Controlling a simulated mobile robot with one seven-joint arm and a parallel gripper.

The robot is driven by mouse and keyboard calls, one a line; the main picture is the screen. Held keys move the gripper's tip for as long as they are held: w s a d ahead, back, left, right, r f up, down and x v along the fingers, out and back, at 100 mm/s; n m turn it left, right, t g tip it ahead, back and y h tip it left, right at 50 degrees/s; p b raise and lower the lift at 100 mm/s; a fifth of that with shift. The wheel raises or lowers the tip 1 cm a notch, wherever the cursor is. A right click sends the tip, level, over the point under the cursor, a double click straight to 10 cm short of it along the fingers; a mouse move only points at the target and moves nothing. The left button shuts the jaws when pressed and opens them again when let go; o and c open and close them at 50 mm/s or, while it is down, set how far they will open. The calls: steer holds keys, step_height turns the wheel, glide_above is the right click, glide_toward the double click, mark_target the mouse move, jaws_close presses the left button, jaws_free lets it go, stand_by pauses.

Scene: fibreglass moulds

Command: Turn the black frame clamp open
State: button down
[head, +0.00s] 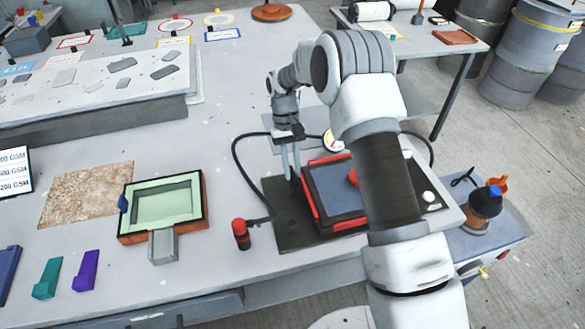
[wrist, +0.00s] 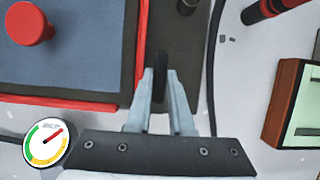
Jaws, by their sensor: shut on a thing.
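The black frame clamp (wrist: 161,66) is a narrow dark bar in the wrist view, standing between my fingertips beside the red frame. My gripper (wrist: 160,78) is shut on it; the fingers hide part of its sides. The red frame (wrist: 142,40) surrounds a blue-grey panel (wrist: 85,60) with a red knob (wrist: 29,23) on it. In the head view my gripper (head: 291,172) points down at the left edge of the red frame (head: 304,203). The clamp cannot be made out there. My arm covers the frame's right part.
A round gauge (wrist: 46,143) is close to my gripper. A black hose (head: 238,176) loops around to a red-capped cylinder (head: 241,232). A green mould in a brown frame (head: 163,204) stands left.

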stand_by(0.3)
steer(key=c, duration=0.8)
jaws_free()
steer(key=v, duration=1.7)
steer(key=shift+r+p, duration=0.3)
steer(key=shift+p, duration=0.15)
